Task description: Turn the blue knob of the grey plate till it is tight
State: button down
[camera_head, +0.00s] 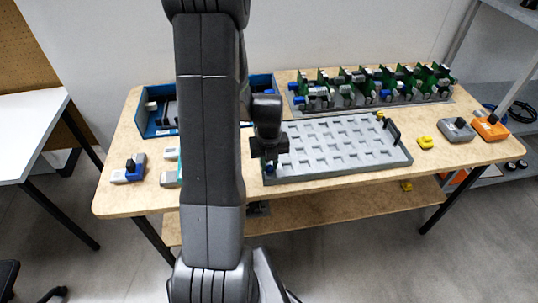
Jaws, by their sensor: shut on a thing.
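The grey plate (336,173) lies on the wooden table, with rows of square recesses and a black handle (393,133) at its right end. My gripper (270,164) points down at the plate's left end and is shut. The blue knob (268,172) is mostly hidden at the fingertips, with only a small bluish patch showing there. The grip itself is too small to see clearly. My arm covers the area just left of the plate.
A rack of green circuit boards (370,88) stands behind the plate. A blue bin (160,118) is at the back left, partly behind my arm. A blue-grey block (130,169) lies at the left. Yellow (425,142), grey (456,130) and orange (490,127) parts lie at the right.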

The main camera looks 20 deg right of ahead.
jog(key=shift+w+d+r+m+p, duration=0.1)
jog(key=shift+r+m+p, duration=0.45)
jog(key=shift+p, duration=2.65)
jog(key=shift+f+m+p, duration=0.45)
jog(key=shift+p, duration=1.7)
jog(key=c, duration=1.2)
grip_release()
